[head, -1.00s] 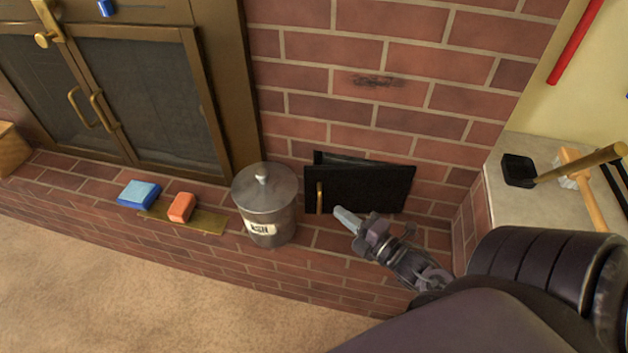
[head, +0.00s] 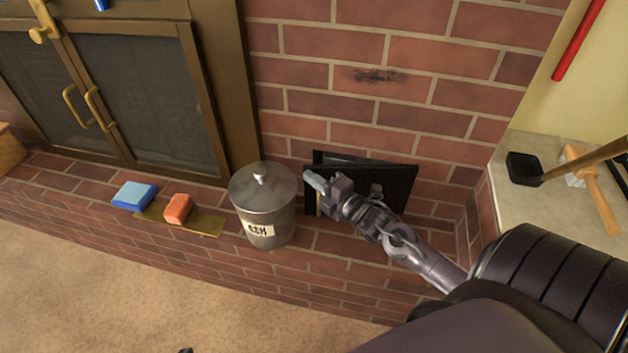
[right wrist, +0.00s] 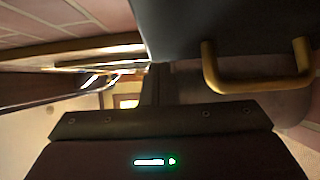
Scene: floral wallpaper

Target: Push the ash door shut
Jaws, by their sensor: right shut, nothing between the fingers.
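The ash door (head: 396,184) is a small black panel low in the brick wall. It stands ajar, with a dark gap showing along its top edge. Its brass handle is mostly hidden behind my right gripper in the head view, but the handle (right wrist: 260,82) shows clearly in the right wrist view, on the black panel. My right gripper (head: 315,181) is shut and empty, with its tips in front of the door's left edge. I cannot tell whether they touch it. My left gripper is not in view.
A lidded metal ash can (head: 268,215) stands close to the left of my right gripper. A blue sponge (head: 134,195) and an orange block (head: 178,208) are further left on the brick hearth. A mallet and brush lie on the stone ledge (head: 540,205) at right.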

